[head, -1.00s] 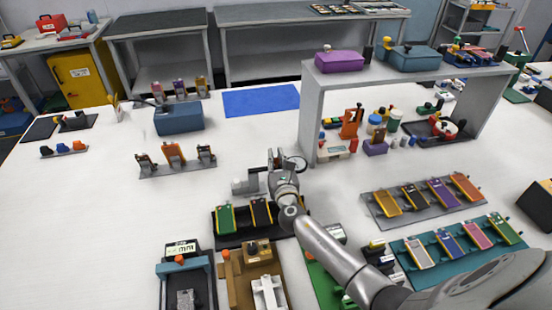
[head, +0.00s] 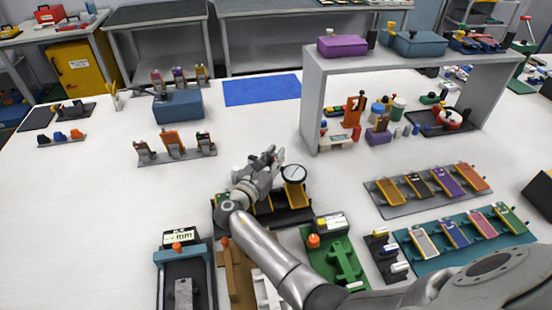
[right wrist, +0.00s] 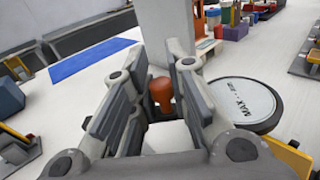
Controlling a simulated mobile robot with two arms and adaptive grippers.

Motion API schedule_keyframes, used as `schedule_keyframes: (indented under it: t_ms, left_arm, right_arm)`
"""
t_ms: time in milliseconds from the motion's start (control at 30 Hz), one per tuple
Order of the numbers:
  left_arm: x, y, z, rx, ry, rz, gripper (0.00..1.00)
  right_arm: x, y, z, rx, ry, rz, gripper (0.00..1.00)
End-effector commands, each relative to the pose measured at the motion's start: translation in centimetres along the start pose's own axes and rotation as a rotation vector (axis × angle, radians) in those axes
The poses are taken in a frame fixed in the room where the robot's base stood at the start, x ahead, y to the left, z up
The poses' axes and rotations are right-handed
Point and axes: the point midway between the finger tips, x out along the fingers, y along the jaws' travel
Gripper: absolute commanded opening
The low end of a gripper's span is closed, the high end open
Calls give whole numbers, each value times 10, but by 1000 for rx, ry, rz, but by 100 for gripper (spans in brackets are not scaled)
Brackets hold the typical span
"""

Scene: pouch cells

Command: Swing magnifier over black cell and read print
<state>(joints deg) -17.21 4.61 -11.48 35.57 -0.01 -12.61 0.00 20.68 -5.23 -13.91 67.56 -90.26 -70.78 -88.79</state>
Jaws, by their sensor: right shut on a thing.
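My right gripper (head: 268,160) is over the dark cell tray (head: 302,217) and shut on the orange knob (right wrist: 161,92), which shows between its fingers in the right wrist view. The round, dark-rimmed magnifier lens (head: 294,173) is just right of the gripper, over the right end of the tray. In the wrist view, dark print starting with "MAX" shows in the lens (right wrist: 240,102); the smaller marks are hard to read. A yellow holder shows just below the lens. The gripper and arm hide much of the tray, and I cannot tell which cell is black. My left gripper is out of view.
A grey rack (head: 375,197) and a teal rack (head: 408,262) of colored cells lie to the right. A grey shelf (head: 313,105) stands behind. A green fixture (head: 343,258) and a tray with a display (head: 180,238) are in front.

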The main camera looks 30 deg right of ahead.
Motion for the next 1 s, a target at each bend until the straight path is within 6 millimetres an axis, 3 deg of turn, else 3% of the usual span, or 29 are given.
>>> schedule_keyframes:
  t_ms: [667, 700, 833, 1000]
  left_arm:
    - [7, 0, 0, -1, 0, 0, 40]
    - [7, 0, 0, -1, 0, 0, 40]
    - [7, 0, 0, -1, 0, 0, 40]
    - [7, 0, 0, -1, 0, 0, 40]
  right_arm:
    - [-5, 0, -1, -2, 1, -63, 0]
    - [-5, 0, -1, -2, 1, -63, 21]
    - [-4, 0, -1, -2, 1, -63, 38]
    - [-4, 0, 0, -1, 0, -63, 39]
